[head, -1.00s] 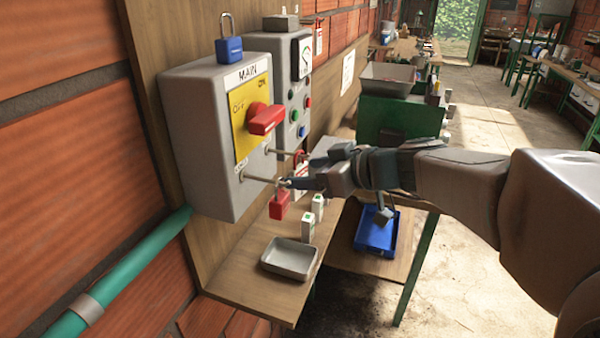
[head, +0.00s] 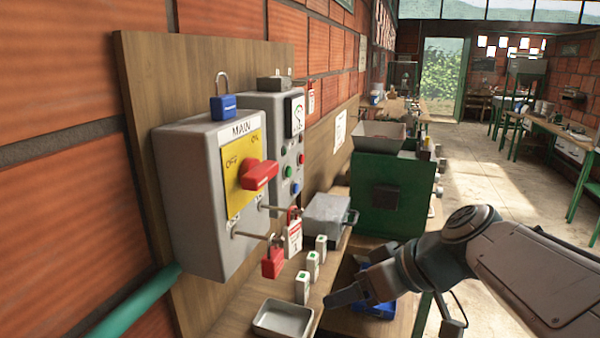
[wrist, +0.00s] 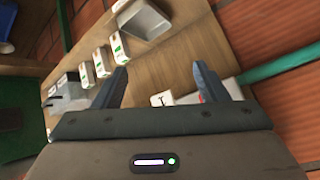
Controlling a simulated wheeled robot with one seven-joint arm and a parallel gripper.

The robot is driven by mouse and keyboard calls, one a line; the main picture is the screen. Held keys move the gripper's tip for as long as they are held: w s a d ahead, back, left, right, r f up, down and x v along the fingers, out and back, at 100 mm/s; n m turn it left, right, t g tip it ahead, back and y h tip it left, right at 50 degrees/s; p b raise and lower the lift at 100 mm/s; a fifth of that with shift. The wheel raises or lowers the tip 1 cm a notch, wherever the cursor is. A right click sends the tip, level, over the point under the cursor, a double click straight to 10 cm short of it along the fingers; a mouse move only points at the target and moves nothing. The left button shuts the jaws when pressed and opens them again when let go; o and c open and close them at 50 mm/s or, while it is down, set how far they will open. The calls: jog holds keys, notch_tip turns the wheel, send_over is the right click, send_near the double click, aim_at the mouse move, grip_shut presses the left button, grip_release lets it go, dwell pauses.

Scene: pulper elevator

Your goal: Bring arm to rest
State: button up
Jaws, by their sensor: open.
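My gripper (head: 335,298) is low over the shelf in the head view, to the right of the grey tray and below the hanging padlocks. A red padlock (head: 273,262) hangs from a rod on the box. A second red padlock (head: 294,213) hangs behind it with a red and white tag (head: 294,240).
A grey tray (head: 283,318) and several small white blocks (head: 312,265) stand on the wooden shelf near my gripper. A blue tray (head: 376,306) lies below to the right. A green machine (head: 392,195) stands behind. Open floor (head: 500,200) lies to the right.

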jog(key=s+d+f+m+g+h, duration=0.1)
jog(key=s+d+f+m+h, duration=0.2)
jog(key=f, duration=0.3)
jog(key=s+d+f+m+g+h, duration=0.1)
jog(key=s+d+f+m+h, duration=0.1)
jog(key=s+f+m+h, duration=0.2)
jog(key=shift+s+d+f+h, duration=0.3)
jog(key=shift+s+d+f, duration=0.15)
jog(key=shift+f, duration=0.4)
jog(key=c, duration=0.6)
jog(key=shift+d, duration=0.1)
jog(key=shift+c, duration=0.3)
